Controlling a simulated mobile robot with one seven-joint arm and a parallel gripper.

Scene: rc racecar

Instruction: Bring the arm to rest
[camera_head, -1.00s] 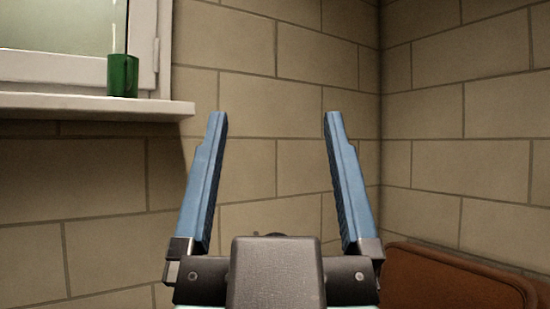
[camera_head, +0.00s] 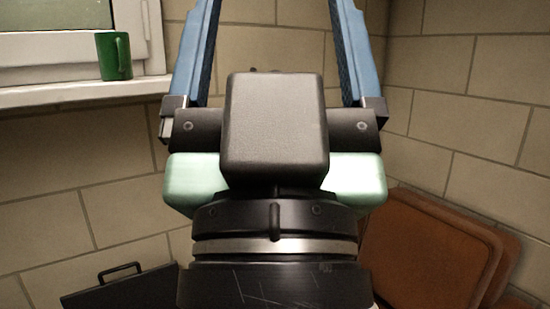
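My gripper (camera_head: 271,30) stands in the middle of the picture, pointing up and away, with its blue fingers spread wide apart. The fingertips run out of the top of the picture. Nothing shows between the fingers except the block wall behind. The dark wrist and pale green housing of my arm fill the lower middle and hide what is behind them.
A green mug (camera_head: 114,56) stands on the white window sill (camera_head: 70,94) at upper left. Brown padded panels (camera_head: 425,255) lean at lower right. A black object with a handle (camera_head: 122,287) lies at lower left. Block walls (camera_head: 445,90) meet in a corner behind.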

